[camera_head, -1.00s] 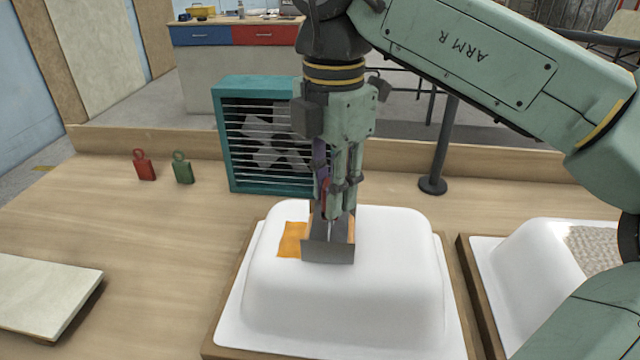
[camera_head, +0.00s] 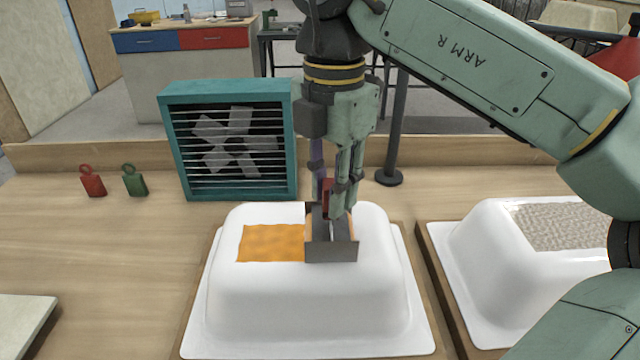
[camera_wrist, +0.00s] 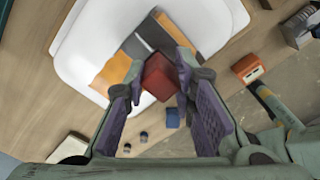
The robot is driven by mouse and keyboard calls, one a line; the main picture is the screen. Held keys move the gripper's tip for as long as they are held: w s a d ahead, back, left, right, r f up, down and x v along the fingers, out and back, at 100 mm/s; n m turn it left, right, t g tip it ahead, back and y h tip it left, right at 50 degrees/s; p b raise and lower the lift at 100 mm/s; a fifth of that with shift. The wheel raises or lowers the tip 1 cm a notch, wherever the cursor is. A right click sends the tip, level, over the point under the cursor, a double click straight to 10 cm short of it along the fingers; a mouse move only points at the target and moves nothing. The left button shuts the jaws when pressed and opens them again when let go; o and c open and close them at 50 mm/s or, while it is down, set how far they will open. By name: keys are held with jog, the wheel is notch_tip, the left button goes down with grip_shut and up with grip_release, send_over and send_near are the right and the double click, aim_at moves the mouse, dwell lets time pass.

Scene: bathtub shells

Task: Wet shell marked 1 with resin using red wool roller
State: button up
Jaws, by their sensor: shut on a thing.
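A white upturned shell (camera_head: 300,305) stands on a wooden base in the head view, with an orange wet patch (camera_head: 270,243) on its top. I can read no number on it. My gripper (camera_head: 336,205) is above the shell, shut on the red handle of the roller (camera_head: 331,252). The roller's grey metal guard sits at the right end of the patch, and the wool is mostly hidden behind it. In the wrist view the red handle block (camera_wrist: 157,78) is between the purple finger pads, with the white shell (camera_wrist: 80,42) beyond.
A second white shell (camera_head: 480,245) with a grey fibre mat stands close on the right. A teal fan (camera_head: 230,140) is behind the shell. A pale board (camera_head: 22,325) lies front left; a dark post (camera_head: 390,160) stands behind.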

jog(key=shift+d+f, duration=0.1)
jog(key=shift+d, duration=3.4)
grip_shut()
jog(key=shift+w+a+p, duration=0.1)
jog(key=shift+w+p, duration=1.3)
jog(key=shift+w, duration=2.5)
jog(key=shift+s+a+f, duration=0.1)
jog(key=shift+a, duration=5.85)
jog(key=shift+a+p, duration=0.65)
jog(key=shift+a, duration=3.7)
